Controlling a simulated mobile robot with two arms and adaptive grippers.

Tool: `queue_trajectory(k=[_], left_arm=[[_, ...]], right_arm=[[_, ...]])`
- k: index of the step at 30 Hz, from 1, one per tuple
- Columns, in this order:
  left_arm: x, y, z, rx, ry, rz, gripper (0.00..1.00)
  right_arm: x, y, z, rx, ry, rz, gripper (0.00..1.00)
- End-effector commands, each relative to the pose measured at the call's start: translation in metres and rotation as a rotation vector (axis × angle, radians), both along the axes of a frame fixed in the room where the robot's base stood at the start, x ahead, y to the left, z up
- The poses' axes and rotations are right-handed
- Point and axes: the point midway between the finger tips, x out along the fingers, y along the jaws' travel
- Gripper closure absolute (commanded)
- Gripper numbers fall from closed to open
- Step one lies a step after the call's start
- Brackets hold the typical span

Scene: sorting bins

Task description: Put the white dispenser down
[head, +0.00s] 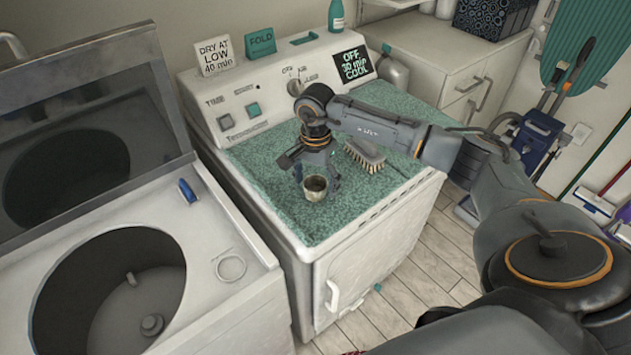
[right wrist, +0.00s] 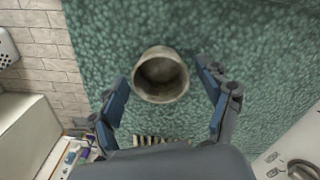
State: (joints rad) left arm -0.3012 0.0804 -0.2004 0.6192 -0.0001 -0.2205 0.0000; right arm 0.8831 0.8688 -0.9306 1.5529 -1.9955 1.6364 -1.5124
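The dispenser (head: 315,190) is a small, dull off-white, hollow cup. It stands upright, mouth up, at the green speckled top (head: 270,190) of the dryer, and I see no clear gap beneath it. In the right wrist view the dispenser (right wrist: 161,92) shows its dark hollow inside. My right gripper (head: 316,182) reaches down over it with its fingers spread on either side. In the right wrist view the gripper (right wrist: 161,80) is open, and narrow gaps show between fingertips and cup. My left gripper is not in view.
A scrub brush (head: 365,156) lies right behind the gripper on the dryer top. The control panel (head: 240,102) rises at the back. An open washer (head: 215,225) stands left, with a blue clip (head: 187,190) on its rim. The dryer top's front left is clear.

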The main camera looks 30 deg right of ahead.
Motion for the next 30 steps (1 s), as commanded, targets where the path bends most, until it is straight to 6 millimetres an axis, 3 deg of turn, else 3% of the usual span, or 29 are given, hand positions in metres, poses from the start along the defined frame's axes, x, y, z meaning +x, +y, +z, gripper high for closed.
queue_trajectory(k=[9, 11, 24, 30], left_arm=[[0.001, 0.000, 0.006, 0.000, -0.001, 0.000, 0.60], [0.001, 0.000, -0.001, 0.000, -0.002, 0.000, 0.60], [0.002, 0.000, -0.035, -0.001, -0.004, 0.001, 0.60], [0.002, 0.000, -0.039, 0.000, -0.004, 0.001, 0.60]], right_arm=[[0.000, 0.000, 0.006, 0.000, 0.000, 0.000, 0.23], [0.001, 0.000, 0.009, 0.000, -0.004, 0.000, 0.23], [0.001, 0.000, 0.098, 0.001, -0.006, 0.001, 0.23], [0.001, 0.000, 0.120, 0.001, -0.002, 0.000, 0.23]])
